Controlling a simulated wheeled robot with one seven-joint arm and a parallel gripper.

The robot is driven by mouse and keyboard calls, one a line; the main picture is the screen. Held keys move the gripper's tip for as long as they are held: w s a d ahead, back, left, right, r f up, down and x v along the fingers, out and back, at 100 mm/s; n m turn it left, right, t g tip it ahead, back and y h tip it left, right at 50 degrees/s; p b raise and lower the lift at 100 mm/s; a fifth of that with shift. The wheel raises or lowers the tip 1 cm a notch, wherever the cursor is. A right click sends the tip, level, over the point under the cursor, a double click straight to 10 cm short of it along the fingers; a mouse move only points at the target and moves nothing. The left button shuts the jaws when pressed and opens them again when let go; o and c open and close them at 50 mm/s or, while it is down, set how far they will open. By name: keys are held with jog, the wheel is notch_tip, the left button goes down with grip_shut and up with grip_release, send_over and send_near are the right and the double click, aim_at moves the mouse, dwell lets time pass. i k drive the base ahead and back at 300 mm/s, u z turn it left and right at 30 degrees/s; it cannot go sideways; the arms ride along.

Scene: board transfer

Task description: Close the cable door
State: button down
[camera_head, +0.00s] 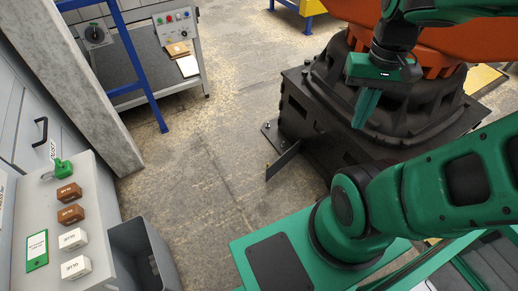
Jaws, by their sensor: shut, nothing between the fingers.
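The cable door appears to be the thin dark panel (284,160) that stands out, open, from the lower side of the black robot base (315,125). Its near end points down and left, over the concrete floor. My gripper (359,126) has green fingers pointing down and is shut with nothing in it. In the picture it overlaps the upper part of the black base, up and right of the door, and is apart from the door. The true depth between the gripper and the base is hard to tell.
An orange machine (448,55) sits on the black base. At left, a grey counter (90,225) holds brown and white boxes (69,193), with a grey bin (147,255) beside it. A blue-framed workbench (146,65) stands behind. The floor (205,180) left of the door is clear.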

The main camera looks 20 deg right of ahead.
aim_at(273, 169)
jog(key=z, duration=0.3)
jog(key=i, duration=0.95)
jog(key=u, duration=0.4)
